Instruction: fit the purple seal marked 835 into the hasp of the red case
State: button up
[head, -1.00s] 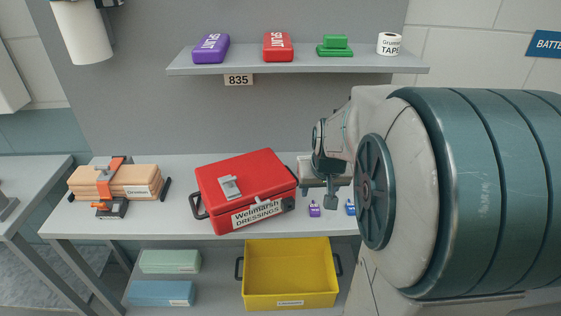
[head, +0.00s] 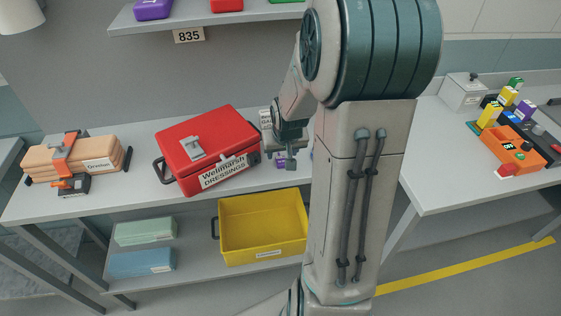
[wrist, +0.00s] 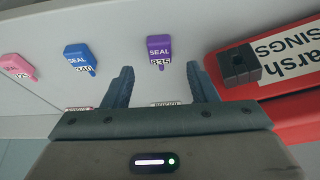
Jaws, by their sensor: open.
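The purple seal (wrist: 159,47) lies on the grey bench to the right of the red case (head: 190,177). In the head view my gripper (head: 290,163) is low over the bench, close beside the purple seal (head: 281,162). The red case is closed, labelled Wellmarsh Dressings.
A blue seal (wrist: 77,55) and a pink seal (wrist: 17,65) lie left of the purple one in the wrist view. The case's dark block (wrist: 240,65) is close to my right finger. A yellow bin (head: 262,228) stands below the bench.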

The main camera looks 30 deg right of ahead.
aim_at(281, 159)
jog(key=shift+x, duration=2.15)
jog(key=shift+s, duration=0.15)
jog(key=c, duration=1)
